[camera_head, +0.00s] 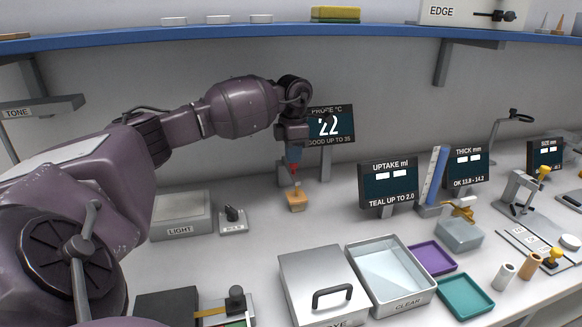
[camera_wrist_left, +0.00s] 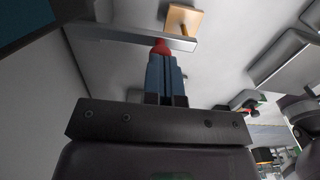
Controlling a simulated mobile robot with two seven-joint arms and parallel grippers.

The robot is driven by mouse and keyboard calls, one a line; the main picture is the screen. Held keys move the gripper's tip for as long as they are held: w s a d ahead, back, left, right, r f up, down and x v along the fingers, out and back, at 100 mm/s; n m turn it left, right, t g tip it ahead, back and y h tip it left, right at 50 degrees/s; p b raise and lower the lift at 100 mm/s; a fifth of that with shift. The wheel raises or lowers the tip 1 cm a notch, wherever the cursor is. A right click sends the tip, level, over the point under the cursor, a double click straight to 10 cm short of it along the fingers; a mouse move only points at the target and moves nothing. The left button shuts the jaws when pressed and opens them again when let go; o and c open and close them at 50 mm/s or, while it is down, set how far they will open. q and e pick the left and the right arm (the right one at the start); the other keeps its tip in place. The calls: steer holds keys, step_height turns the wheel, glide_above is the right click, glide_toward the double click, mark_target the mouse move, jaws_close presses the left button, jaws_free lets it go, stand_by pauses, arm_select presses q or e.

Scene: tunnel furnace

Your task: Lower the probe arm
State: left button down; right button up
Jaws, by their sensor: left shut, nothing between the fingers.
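My left gripper (camera_head: 294,161) is shut and empty, pointing down in front of the probe display (camera_head: 330,126), which reads 22. In the wrist view its closed blue-grey fingers (camera_wrist_left: 165,78) end at a red knob (camera_wrist_left: 160,47) on a grey bar, which looks like the probe arm (camera_wrist_left: 115,38). Whether the fingertips touch the knob I cannot tell. The bar lies across the view beyond the fingertips. A tan block (camera_head: 296,201) with a short upright stem sits below the gripper, and it also shows past the bar in the wrist view (camera_wrist_left: 197,17). My right gripper is not in view.
A light box (camera_head: 180,228) and a small switch box (camera_head: 233,222) stand left of the block. The uptake display (camera_head: 389,183) stands to the right. A metal lidded box (camera_head: 305,262) and a clear tray (camera_head: 432,292) are in front. A blue shelf edge (camera_head: 220,34) runs above.

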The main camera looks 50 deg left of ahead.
arm_select(q)
steer(key=shift+r, duration=0.15)
steer(key=shift+r+p, duration=0.35)
steer(key=shift+r, duration=2.45)
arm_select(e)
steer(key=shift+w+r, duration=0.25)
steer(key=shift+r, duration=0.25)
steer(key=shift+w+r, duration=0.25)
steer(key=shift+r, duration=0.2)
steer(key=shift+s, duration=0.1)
